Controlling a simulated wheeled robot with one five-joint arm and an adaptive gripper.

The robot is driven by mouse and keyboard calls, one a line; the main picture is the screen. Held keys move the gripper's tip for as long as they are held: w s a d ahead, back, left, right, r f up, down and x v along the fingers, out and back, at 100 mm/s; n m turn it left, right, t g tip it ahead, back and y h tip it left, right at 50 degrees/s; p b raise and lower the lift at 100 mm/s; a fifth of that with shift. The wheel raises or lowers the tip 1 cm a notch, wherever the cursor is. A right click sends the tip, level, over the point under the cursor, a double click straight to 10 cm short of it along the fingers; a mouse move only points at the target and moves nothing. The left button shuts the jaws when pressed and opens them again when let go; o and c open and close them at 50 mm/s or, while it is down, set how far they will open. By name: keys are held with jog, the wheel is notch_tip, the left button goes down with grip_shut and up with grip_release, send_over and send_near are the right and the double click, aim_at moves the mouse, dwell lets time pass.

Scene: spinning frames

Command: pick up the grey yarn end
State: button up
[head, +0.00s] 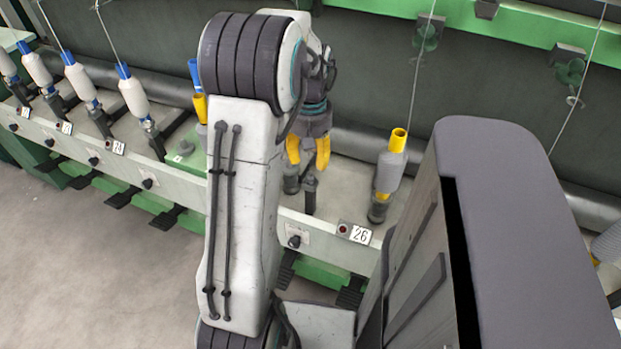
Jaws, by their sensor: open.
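My gripper (308,162) is open, with two yellow fingers pointing down above the machine's pale ledge. Nothing shows between the fingers. I cannot make out a loose grey yarn end; it may be too thin to see or hidden behind my arm. A grey bobbin on a yellow tube (388,172) stands to the right of my gripper, apart from it. A pale thread (415,75) runs up from near that bobbin. A dark spindle (310,190) without visible yarn stands just below the fingers.
Several white bobbins with blue tops (132,92) stand in a row at the left. A number 26 label (360,235) is on the ledge front. Black pedals (170,217) jut out below. Open floor (90,270) lies at the lower left.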

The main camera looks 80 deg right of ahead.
aim_at(310, 173)
jog(key=shift+a+f+b, duration=0.1)
jog(key=shift+f+b, duration=0.45)
jog(key=shift+f, duration=2.75)
jog(key=shift+o, duration=0.2)
jog(key=c, duration=0.9)
